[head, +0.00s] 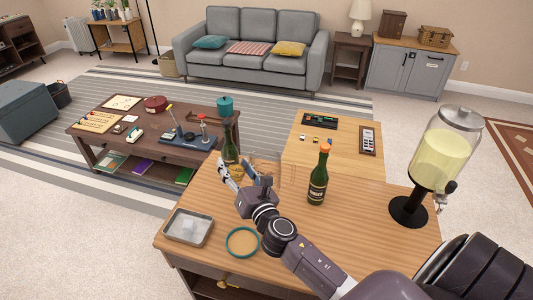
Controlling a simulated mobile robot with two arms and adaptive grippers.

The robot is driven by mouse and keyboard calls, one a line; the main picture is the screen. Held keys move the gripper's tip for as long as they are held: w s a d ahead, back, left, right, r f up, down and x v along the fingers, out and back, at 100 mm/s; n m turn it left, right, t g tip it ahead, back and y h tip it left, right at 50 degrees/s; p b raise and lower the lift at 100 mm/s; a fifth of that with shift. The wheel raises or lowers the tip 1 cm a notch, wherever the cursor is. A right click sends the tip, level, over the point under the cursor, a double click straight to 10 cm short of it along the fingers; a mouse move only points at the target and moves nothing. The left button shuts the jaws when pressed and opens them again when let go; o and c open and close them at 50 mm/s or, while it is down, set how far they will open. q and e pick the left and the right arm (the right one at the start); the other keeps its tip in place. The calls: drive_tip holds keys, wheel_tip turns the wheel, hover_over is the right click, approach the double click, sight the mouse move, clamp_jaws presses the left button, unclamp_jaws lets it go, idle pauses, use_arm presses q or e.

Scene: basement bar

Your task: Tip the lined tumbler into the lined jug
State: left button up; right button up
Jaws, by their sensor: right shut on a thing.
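My right gripper (243,172) reaches in from the lower right over the far left part of the wooden counter. It is shut on a small glass with a yellowish tint (237,171), which looks like the lined tumbler; the fingers hide much of it. Just behind and right of the gripper is a faint, clear glass shape with fine lines (265,166), which looks like the lined jug. The gripper partly covers it, and I cannot tell whether the two glasses touch. My left gripper is not in view.
On the counter (375,235) are a dark green bottle (230,146) close behind the gripper, an orange-capped bottle (318,178), a drink dispenser (438,160), a metal tray (187,228) and a round teal-rimmed dish (242,242). The counter between bottle and dispenser is clear.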

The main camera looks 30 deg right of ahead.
sight(249, 155)
drive_tip(key=r+m+p, duration=0.1)
drive_tip(key=r, duration=0.1)
drive_tip(key=d+r+p, duration=0.1)
drive_tip(key=r, duration=0.1)
drive_tip(key=d+r+m+p, duration=0.1)
drive_tip(key=r, duration=0.1)
drive_tip(key=shift+s+r+m+p, duration=0.15)
drive_tip(key=shift+r+m+p, duration=0.15)
drive_tip(key=shift+p, duration=0.1)
drive_tip(key=shift+f+m+b, duration=0.4)
drive_tip(key=shift+f+b, duration=0.15)
drive_tip(key=shift+d+f+m+b, duration=0.15)
drive_tip(key=shift+m+b, duration=0.2)
drive_tip(key=shift+m, duration=0.35)
drive_tip(key=shift+r+m+p, duration=0.3)
drive_tip(key=shift+r+p, duration=0.05)
drive_tip(key=shift+r, duration=0.05)
drive_tip(key=shift+r+m, duration=0.2)
drive_tip(key=shift+m, duration=0.1)
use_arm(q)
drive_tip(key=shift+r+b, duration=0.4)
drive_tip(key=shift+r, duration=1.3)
use_arm(e)
drive_tip(key=shift+d+f+m, duration=0.1)
drive_tip(key=shift+f+m, duration=0.25)
drive_tip(key=shift+m, duration=0.65)
